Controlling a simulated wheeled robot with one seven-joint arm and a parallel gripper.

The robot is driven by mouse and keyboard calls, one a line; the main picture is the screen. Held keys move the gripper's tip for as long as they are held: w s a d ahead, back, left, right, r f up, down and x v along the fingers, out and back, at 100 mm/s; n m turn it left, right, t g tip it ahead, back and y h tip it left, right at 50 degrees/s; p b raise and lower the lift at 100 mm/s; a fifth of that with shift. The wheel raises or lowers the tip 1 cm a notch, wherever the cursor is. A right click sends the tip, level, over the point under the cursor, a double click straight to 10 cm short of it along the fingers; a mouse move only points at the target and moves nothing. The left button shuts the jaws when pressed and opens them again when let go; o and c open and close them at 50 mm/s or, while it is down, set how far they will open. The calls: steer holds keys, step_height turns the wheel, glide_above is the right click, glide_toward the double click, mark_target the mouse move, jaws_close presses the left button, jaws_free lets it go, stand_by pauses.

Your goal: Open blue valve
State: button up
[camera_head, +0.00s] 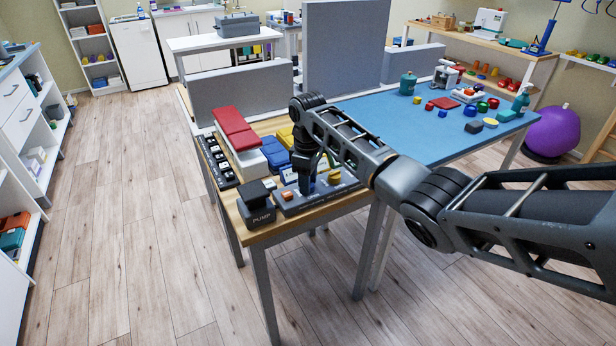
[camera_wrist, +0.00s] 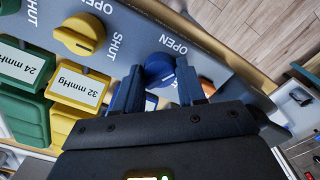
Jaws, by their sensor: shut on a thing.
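The blue valve (camera_wrist: 160,68) is a round knob on a grey panel (camera_wrist: 205,62), between printed OPEN and SHUT labels in the wrist view. My gripper (camera_wrist: 158,82) is shut on it, with one dark blue finger on each side. The fingers and gripper body hide part of the knob, and its exact turn is hard to tell. In the head view my gripper (camera_head: 306,184) points down onto the panel, and the arm hides the blue knob there.
A yellow valve (camera_wrist: 80,35) sits beside the blue one. A yellow block marked 32 mmHg (camera_wrist: 78,88) and a green one marked 24 mmHg (camera_wrist: 22,65) lie alongside. An orange knob (camera_head: 287,195) and a PUMP box (camera_head: 256,206) are near the table's front corner. Red pads (camera_head: 236,128) lie behind.

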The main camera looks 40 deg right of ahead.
steer(key=n+p, duration=0.1)
steer(key=n, duration=0.4)
steer(key=shift+n, duration=0.4)
stand_by(0.3)
steer(key=o, duration=1.1)
steer(key=shift+c, duration=0.2)
steer(key=shift+r, duration=0.1)
step_height(320, 180, up, 8)
steer(key=shift+f, duration=0.15)
